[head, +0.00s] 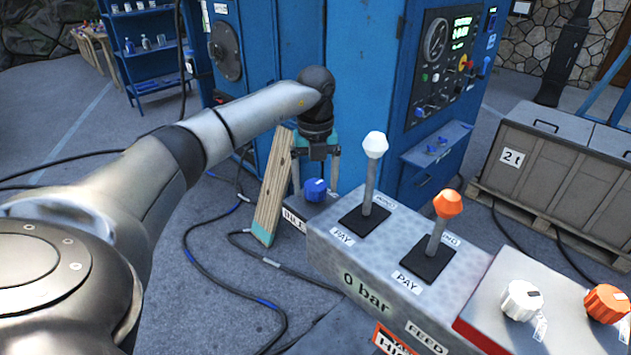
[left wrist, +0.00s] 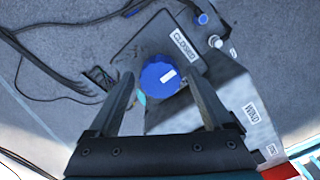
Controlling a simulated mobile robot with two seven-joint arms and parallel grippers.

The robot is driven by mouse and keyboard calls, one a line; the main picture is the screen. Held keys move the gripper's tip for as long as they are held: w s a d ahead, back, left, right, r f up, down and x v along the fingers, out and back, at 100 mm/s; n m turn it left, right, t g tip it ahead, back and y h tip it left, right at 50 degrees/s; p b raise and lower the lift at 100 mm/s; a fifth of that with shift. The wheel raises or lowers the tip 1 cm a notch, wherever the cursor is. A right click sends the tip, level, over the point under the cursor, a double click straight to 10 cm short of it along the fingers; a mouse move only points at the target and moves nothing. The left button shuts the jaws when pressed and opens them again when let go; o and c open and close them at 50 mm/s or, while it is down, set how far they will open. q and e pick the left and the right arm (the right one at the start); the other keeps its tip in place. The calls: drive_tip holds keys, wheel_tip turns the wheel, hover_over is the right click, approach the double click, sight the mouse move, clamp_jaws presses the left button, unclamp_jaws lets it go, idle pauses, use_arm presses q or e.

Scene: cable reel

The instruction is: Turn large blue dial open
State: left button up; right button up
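The large blue dial (head: 315,190) sits on a low grey box at the far left end of the control console. In the left wrist view the blue dial (left wrist: 158,78) shows a small white mark on its top, with a "CLOSED" label (left wrist: 184,45) beside it. My left gripper (head: 316,180) points down over the dial, its fingers apart on either side of it. In the left wrist view the gripper (left wrist: 160,84) is open with the dial between the fingertips; I cannot tell whether they touch it. My right gripper is not in view.
A wooden plank (head: 272,185) leans just left of the dial. A white-knobbed lever (head: 374,145) and an orange-knobbed lever (head: 447,204) stand on the console to the right. A blue cabinet (head: 365,90) rises behind. Cables (head: 190,240) lie on the floor.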

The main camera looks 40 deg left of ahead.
use_arm(q)
drive_tip(key=c, duration=1.2)
drive_tip(key=shift+c, duration=0.2)
drive_tip(key=m, duration=0.3)
drive_tip(key=shift+r+m, duration=0.1)
drive_tip(key=shift+m, duration=0.3)
drive_tip(key=m, duration=0.4)
drive_tip(key=shift+m+p, duration=0.3)
drive_tip(key=shift+p, duration=0.05)
drive_tip(key=m, duration=0.4)
drive_tip(key=shift+m, duration=0.3)
drive_tip(key=m, duration=0.4)
drive_tip(key=shift+m, duration=0.4)
drive_tip(key=shift+w, duration=0.1)
